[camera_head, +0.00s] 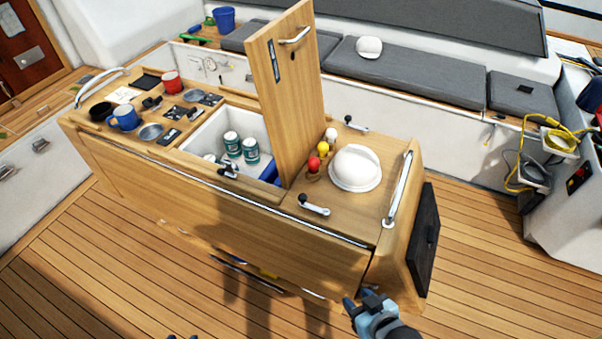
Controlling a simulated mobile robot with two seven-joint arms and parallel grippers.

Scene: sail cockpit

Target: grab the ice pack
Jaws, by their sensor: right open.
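A white-lined cooler box (205,140) is set into the wooden cockpit table, with its hinged lid (287,90) standing upright. Inside are several green-and-white cans (233,145). A blue object (270,172), which looks like the ice pack, lies at the right end of the box, mostly hidden by the lid and the box's edge. My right gripper (358,297) is open and empty, low in front of the table's right end, well apart from the box. Only small tips of my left gripper (182,337) show at the bottom edge; their opening is unclear.
A white domed cap (355,168) and small red, yellow and white balls sit right of the lid. A steel grab rail (398,188) edges the table's right end. Mugs (123,117) and bowls stand on the left end. Teak floor (480,250) is clear on the right.

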